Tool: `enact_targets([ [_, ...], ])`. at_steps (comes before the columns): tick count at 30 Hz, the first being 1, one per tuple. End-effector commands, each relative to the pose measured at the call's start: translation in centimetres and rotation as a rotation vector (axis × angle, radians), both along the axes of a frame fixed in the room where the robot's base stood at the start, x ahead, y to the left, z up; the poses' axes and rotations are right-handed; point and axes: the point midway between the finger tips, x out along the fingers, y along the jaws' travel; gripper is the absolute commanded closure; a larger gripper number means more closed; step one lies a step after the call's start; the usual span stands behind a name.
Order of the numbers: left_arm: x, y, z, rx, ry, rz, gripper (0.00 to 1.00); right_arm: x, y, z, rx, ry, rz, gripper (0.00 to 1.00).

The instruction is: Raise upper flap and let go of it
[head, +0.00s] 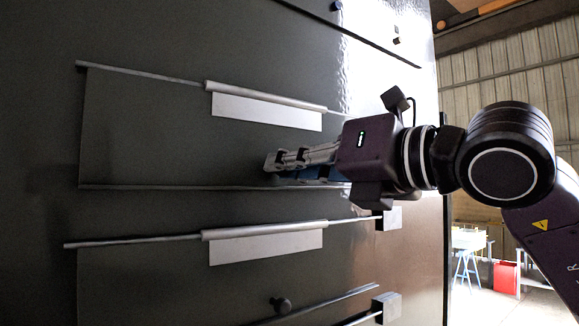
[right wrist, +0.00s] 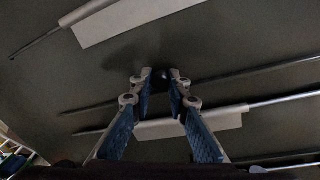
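The upper flap (head: 150,130) is a dark panel under a pale hinge strip (head: 265,110). It looks flush with the wall, with its lower edge above the second hinge. Its small dark knob (head: 272,180) sits near that lower edge and also shows in the right wrist view (right wrist: 161,76). My right gripper (head: 273,168) reaches in from the right to the knob. In the right wrist view its blue-padded fingers (right wrist: 160,88) stand apart, with the knob at their tips. Whether the pads touch it I cannot tell. My left gripper is not in view.
A lower flap (head: 160,285) with its own hinge strip (head: 265,247) and dark knob (head: 282,305) lies below. Grey blocks (head: 388,218) stick out at the right. A red bin (head: 506,277) and tables stand far behind. The wall left of my gripper is clear.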

Motion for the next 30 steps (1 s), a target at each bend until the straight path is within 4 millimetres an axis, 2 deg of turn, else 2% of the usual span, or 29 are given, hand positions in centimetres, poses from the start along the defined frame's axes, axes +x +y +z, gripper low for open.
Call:
enact_targets([
  [3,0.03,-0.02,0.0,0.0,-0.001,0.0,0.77,0.09,-0.08,-0.06,-0.001,0.002,-0.002,1.0],
  [30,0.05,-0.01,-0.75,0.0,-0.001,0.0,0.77,-0.89,-0.54,0.32,0.0,-0.001,-0.001,1.0],
])
